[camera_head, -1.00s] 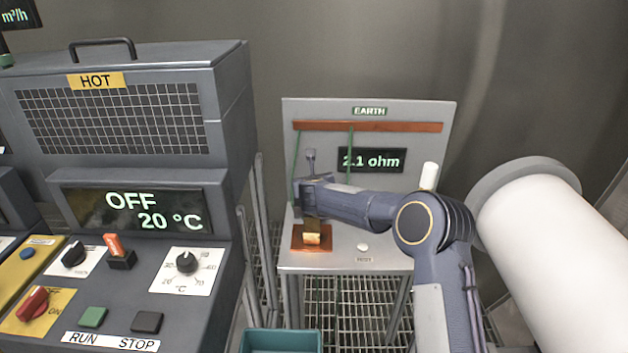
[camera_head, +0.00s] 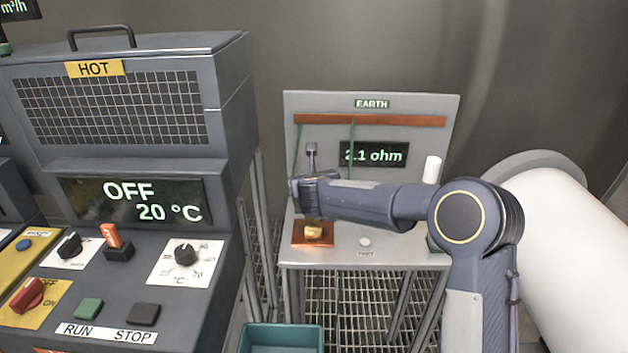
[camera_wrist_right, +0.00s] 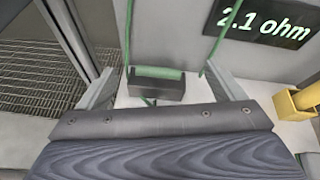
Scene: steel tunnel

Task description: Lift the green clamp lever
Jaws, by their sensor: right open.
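The clamp shows in the right wrist view as a dark block (camera_wrist_right: 157,90) with a green bar, the lever (camera_wrist_right: 158,73), lying across its top. My right gripper (camera_wrist_right: 162,78) is open, with one finger to the left of the block and one to the right. No contact with the lever is visible. In the head view my right gripper (camera_head: 304,188) is at the left part of the earth bench (camera_head: 390,258), and it hides the clamp there. My left gripper is not in view.
A brass block (camera_head: 313,230) sits on a copper plate (camera_head: 299,241) just below the gripper. Green cables hang from the copper bar (camera_head: 370,121). A white cylinder (camera_head: 432,170) stands at right. The heater cabinet (camera_head: 105,110) is at left, a teal bin (camera_head: 281,338) in front.

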